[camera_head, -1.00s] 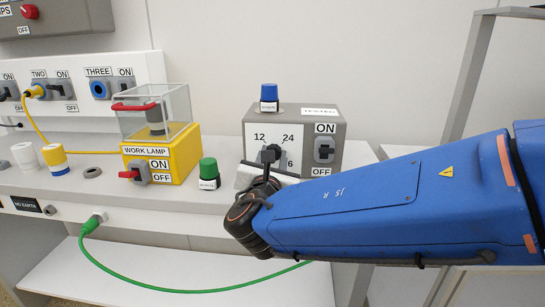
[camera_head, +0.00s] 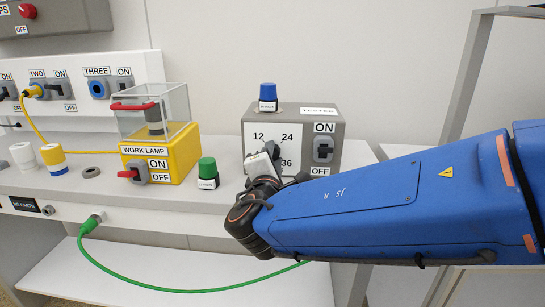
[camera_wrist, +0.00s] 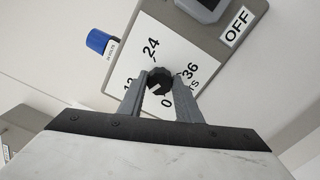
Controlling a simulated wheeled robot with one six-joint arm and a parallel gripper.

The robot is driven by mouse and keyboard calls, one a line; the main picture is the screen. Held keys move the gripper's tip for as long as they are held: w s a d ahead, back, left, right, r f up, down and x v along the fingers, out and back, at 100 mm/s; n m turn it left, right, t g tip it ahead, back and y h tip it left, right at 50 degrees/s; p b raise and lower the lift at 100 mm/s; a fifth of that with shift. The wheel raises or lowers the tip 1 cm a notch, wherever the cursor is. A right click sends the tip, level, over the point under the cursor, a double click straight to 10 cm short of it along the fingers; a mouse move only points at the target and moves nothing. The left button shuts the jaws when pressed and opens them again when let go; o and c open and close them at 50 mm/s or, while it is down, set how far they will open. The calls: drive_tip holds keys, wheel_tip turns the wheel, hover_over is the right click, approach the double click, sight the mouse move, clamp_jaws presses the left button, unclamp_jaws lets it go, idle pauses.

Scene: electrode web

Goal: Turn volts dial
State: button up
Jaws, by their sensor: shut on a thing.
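The volts dial (camera_wrist: 160,80) is a small dark round knob on the white face of the grey tester box (camera_head: 333,130). The face carries the marks 0, 12, 24 and 36. In the wrist view the knob sits between my two fingertips, and my gripper (camera_wrist: 161,88) is shut on it. A small white mark shows on the knob; which number it points to I cannot tell. In the head view my gripper (camera_head: 272,153) is tilted in front of the face and hides most of the dial and the face's lower part.
The tester's ON/OFF switch (camera_head: 323,148) is right of the dial. A blue-capped piece (camera_head: 268,97) stands on the box and a green-capped one (camera_head: 208,172) on the bench to its left. The yellow work lamp box (camera_head: 170,160) is further left.

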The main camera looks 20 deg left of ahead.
drive_tip(key=m, duration=0.7)
drive_tip(key=shift+f, duration=0.15)
drive_tip(key=m, duration=0.6)
drive_tip(key=shift+f+m, duration=0.15)
drive_tip(key=shift+m, duration=0.15)
drive_tip(key=m, duration=0.4)
drive_tip(key=shift+a+f+m, duration=0.1)
drive_tip(key=shift+a+m, duration=0.05)
drive_tip(key=shift+m, duration=2.05)
drive_tip(key=shift+s, duration=0.1)
drive_tip(key=o, duration=1)
drive_tip(key=shift+o, duration=0.2)
